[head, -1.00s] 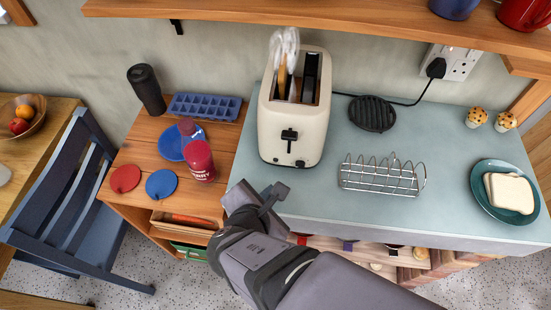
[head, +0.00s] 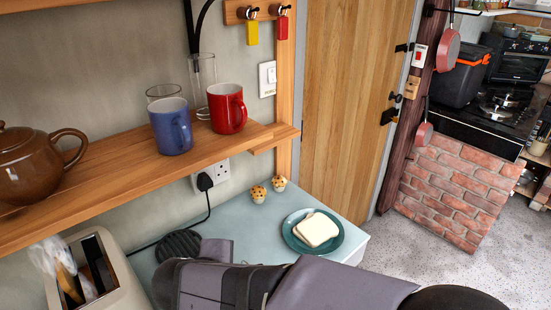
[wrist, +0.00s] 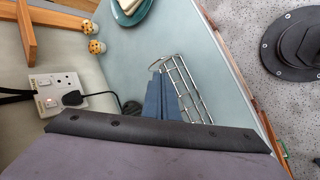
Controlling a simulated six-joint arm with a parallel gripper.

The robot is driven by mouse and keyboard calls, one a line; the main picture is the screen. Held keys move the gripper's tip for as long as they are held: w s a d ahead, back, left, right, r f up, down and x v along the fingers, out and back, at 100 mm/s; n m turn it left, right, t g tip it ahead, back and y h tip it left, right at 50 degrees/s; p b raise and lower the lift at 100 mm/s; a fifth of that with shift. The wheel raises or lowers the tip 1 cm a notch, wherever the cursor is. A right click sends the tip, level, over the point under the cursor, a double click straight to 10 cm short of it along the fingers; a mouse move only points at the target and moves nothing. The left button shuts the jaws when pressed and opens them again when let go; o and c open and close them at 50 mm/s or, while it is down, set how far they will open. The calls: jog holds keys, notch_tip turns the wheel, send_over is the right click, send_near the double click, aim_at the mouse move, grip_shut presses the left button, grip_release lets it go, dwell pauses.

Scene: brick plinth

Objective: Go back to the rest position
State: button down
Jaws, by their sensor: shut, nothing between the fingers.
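My gripper shows in the wrist view as two blue-grey fingers (wrist: 161,98) close together, shut with nothing between them. They point over the blue-grey counter (wrist: 132,60), and in that view they overlap the edge of the wire toast rack (wrist: 188,88). In the head view my arm crosses the bottom of the picture, in front of the counter (head: 235,218). The fingertips cannot be made out there.
A cream toaster (head: 130,298) stands at lower left, with a clear bag (head: 45,255) showing at it. A green plate (head: 333,243) with bread (head: 317,229) lies near the counter's right end, beside two muffin-like shakers (head: 258,194). A wooden shelf (head: 90,203) with mugs juts out above.

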jog(key=s+d+f+m+g, duration=0.2)
jog(key=s+d+f+m, duration=0.1)
jog(key=d+m, duration=0.3)
jog(key=s+d+f+m+g+y, duration=0.1)
jog(key=s+d+f+m+g, duration=0.2)
jog(key=d+m, duration=0.3)
jog(key=s+d+f+m+g, duration=0.2)
jog(key=d+f+m, duration=0.3)
jog(key=d, duration=0.9)
jog(key=shift+s+d+f+m+b, duration=0.15)
jog(key=shift+s+f+m+b, duration=0.25)
jog(key=shift+m, duration=0.2)
